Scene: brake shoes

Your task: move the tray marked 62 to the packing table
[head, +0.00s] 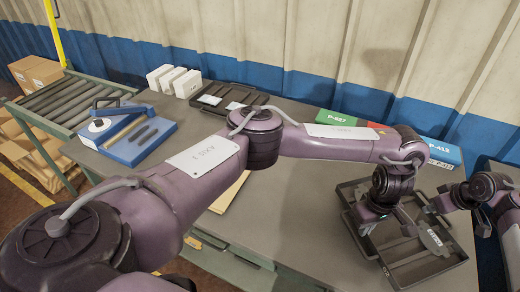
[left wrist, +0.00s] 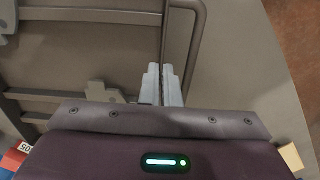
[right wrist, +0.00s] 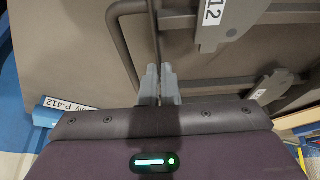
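A dark, shallow tray (head: 447,262) with thin dividers sits at the right end of the grey table (head: 290,225). No 62 is readable on it. Grey parts lie in it, one with a label (right wrist: 213,12) whose readable end is "12". My left gripper (head: 378,218) is at the tray's left side; in the left wrist view its fingers (left wrist: 162,85) are closed together on the tray's side wall, beside a looped handle. My right gripper (head: 432,208) is at the right side; in the right wrist view its fingers (right wrist: 160,85) are likewise closed on the wall.
Behind the tray stand a green P-627 box (head: 335,118) and a blue P-412 box (head: 440,150), near the wall. A second dark tray (head: 225,92), white boxes (head: 173,80) and a blue fixture (head: 128,135) are further left. A roller conveyor (head: 60,100) adjoins the table's left end.

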